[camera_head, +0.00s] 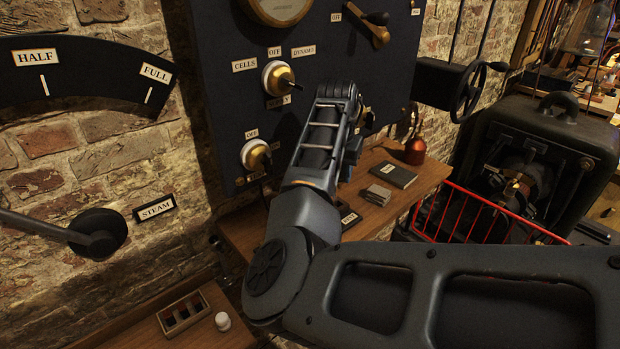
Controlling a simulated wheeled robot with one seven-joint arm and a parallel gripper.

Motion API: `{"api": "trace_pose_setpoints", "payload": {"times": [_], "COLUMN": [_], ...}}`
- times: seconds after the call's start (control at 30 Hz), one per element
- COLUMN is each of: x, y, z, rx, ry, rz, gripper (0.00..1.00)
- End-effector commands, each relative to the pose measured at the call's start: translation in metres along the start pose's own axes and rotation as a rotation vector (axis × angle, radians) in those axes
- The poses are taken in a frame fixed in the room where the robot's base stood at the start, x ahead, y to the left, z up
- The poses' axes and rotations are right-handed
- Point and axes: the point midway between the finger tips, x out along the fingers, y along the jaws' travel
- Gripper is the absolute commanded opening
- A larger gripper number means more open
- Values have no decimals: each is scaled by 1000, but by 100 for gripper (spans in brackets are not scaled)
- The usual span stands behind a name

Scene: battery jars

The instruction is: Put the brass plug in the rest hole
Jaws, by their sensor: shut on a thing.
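My arm reaches across the picture and up in front of the dark panel, and its wrist end hides what lies behind it. My gripper's fingertips are hidden behind the wrist, and I cannot see what is between them. I cannot make out the brass plug. On the wooden shelf (400,199), a small dark block with a partly hidden label (348,217) shows beside my arm. I cannot read the whole label, and no rest hole is visible there.
A dark book (388,174), a grey stack (375,195) and a copper bottle (415,150) stand on the shelf. A compartmented wooden box (183,313) and white knob (222,321) are at lower left. A red rack (470,215) is at right.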

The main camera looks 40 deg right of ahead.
Motion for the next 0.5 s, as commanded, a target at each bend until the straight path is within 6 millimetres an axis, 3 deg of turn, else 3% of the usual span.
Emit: {"api": "trace_pose_setpoints", "payload": {"times": [0.5], "x": [22], "y": [2], "z": [3], "rx": [5], "ry": [-1], "rz": [0], "gripper": [0]}}
